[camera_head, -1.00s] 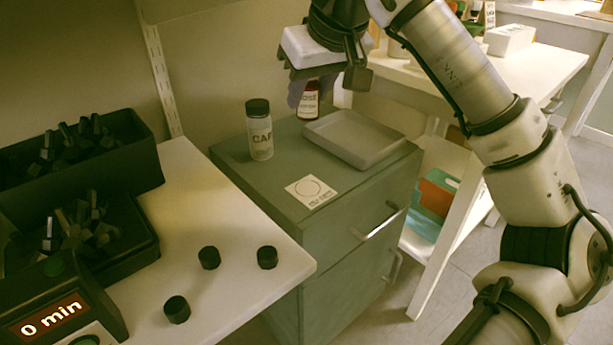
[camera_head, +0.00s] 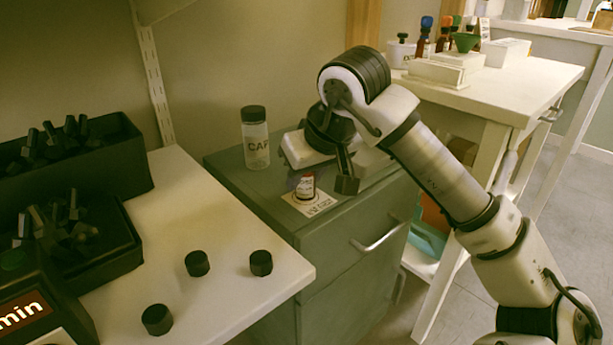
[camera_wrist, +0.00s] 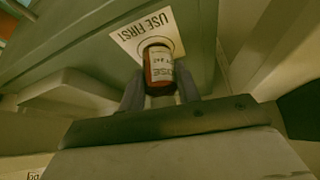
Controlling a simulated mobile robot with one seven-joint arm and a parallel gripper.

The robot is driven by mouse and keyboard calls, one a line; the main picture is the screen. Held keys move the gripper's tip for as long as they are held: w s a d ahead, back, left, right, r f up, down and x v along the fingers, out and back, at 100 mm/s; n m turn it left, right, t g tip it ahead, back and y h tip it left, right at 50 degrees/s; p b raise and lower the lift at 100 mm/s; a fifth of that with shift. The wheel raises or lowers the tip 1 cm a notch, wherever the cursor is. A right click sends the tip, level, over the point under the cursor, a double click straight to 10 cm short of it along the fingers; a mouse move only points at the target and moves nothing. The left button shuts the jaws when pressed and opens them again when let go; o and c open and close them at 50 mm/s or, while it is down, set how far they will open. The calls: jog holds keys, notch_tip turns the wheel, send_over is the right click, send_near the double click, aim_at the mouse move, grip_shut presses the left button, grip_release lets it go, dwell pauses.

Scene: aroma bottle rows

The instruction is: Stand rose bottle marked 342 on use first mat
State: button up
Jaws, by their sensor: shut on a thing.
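The rose bottle, small and red-brown with a white label, shows in the head view (camera_head: 305,188) and in the wrist view (camera_wrist: 160,66). The label's lettering is only partly readable, ending in "SE", with small print below. My gripper (camera_wrist: 160,92) is shut on the bottle, one finger on each side. The white use first mat (camera_head: 312,205) lies on the green cabinet top; in the wrist view its "USE FIRST" print (camera_wrist: 146,27) is visible. The bottle is upright over the mat's printed circle. I cannot tell whether its base touches the mat.
A clear bottle marked "CAF" with a dark cap (camera_head: 255,138) stands at the cabinet's back left. A pale tray (camera_head: 372,163) is behind my gripper, partly hidden. Black caps (camera_head: 197,263) and dark bins lie on the white counter (camera_head: 225,285) at left.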

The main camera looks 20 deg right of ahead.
jog(key=shift+f+b, duration=0.2)
jog(key=shift+b, duration=0.1)
jog(key=o, duration=1.1)
jog(key=shift+r, duration=0.1)
jog(key=shift+c, duration=0.2)
jog(key=shift+s+r+p, duration=0.1)
jog(key=shift+r+p, duration=0.35)
jog(key=p+v, duration=0.3)
jog(key=v, duration=0.8)
jog(key=shift+r, duration=0.2)
jog(key=shift+s+d, duration=0.1)
